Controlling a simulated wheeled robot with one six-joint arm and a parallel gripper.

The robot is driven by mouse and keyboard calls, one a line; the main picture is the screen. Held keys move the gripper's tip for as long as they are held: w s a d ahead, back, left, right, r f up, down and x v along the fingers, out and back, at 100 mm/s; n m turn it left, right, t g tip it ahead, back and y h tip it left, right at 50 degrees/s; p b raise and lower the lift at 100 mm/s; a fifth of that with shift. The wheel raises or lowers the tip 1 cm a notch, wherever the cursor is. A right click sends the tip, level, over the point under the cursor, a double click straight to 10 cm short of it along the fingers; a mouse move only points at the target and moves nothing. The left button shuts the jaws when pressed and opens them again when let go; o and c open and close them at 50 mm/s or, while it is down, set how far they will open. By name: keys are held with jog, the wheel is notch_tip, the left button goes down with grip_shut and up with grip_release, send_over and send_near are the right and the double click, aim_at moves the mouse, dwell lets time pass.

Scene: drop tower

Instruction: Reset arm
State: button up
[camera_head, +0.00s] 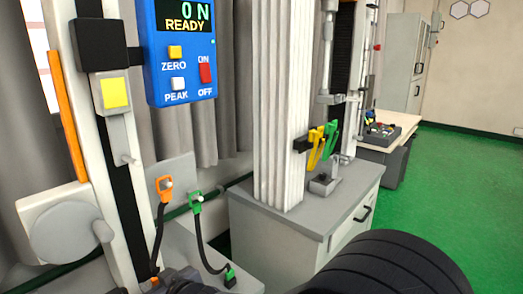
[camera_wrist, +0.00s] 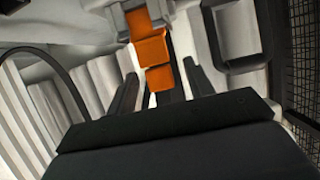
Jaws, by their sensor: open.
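My gripper (camera_wrist: 160,70) shows in the wrist view with its two dark fingers apart, so it is open. Orange blocks (camera_wrist: 150,50) lie in line with the gap between the fingers; I cannot tell whether they touch the fingers. In the head view the fingers are not clearly visible. A black ribbed part of my arm (camera_head: 390,266) fills the lower right there.
A drop tower with a blue READY display (camera_head: 183,55) stands at left. An orange connector (camera_head: 165,188) and a green connector (camera_head: 196,202) hang there with black cables. A grey cabinet (camera_head: 300,215) stands in the middle. Green floor (camera_head: 455,185) is clear at right.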

jog(key=x, duration=0.3)
notch_tip(320, 180, up, 7)
jog(key=p, duration=0.6)
jog(key=shift+w+d+f+b, duration=0.5)
jog(key=shift+d+f+b, duration=0.75)
jog(key=shift+d, duration=0.4)
jog(key=shift+w+d+f+b, duration=0.5)
jog(key=shift+d+f+b, duration=0.5)
jog(key=shift+d+f, duration=0.55)
jog(key=shift+w+d+f+b, duration=0.45)
jog(key=shift+d+f+b, duration=0.7)
jog(key=shift+d, duration=0.65)
jog(key=shift+r, duration=0.1)
